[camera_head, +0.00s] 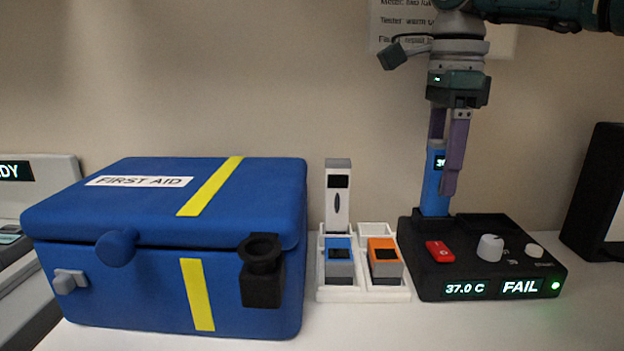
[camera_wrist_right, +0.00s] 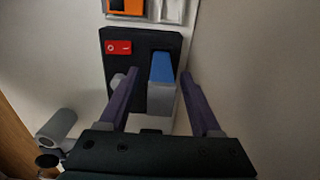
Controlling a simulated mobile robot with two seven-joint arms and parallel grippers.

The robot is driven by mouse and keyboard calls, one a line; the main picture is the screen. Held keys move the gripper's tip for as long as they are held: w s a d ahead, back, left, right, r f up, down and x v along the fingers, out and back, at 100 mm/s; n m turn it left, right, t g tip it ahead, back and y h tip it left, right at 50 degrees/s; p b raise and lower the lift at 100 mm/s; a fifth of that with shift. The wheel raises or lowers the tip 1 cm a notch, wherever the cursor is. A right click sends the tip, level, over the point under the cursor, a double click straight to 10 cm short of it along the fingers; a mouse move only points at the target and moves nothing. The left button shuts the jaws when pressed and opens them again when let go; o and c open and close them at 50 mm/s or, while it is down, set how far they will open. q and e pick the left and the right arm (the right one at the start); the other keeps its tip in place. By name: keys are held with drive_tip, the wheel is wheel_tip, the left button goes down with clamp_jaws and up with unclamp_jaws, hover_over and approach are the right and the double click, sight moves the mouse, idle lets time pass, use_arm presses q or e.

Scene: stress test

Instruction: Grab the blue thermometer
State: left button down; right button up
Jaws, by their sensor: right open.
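A blue thermometer (camera_head: 432,192) with a small dark display stands upright in the back left of a black tester (camera_head: 480,270). The tester's screen reads 37.0 C and FAIL, with a green light. My right gripper (camera_head: 446,168) points down from above, open, its purple fingers either side of the thermometer's upper part. In the right wrist view, the thermometer's blue top (camera_wrist_right: 161,68) lies between the two fingers (camera_wrist_right: 159,75), with a visible gap on at least the left side. My left gripper is out of view.
A white rack (camera_head: 362,295) left of the tester holds a white device (camera_head: 337,200), a blue-topped grey one (camera_head: 338,262) and an orange-topped grey one (camera_head: 384,262). A blue first aid box (camera_head: 140,285) stands left of it. A dark panel (camera_head: 597,190) stands far right.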

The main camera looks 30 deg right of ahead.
sight(433, 204)
wheel_tip(433, 204, down, 2)
drive_tip(key=shift+f, duration=0.15)
clamp_jaws()
idle(0.5)
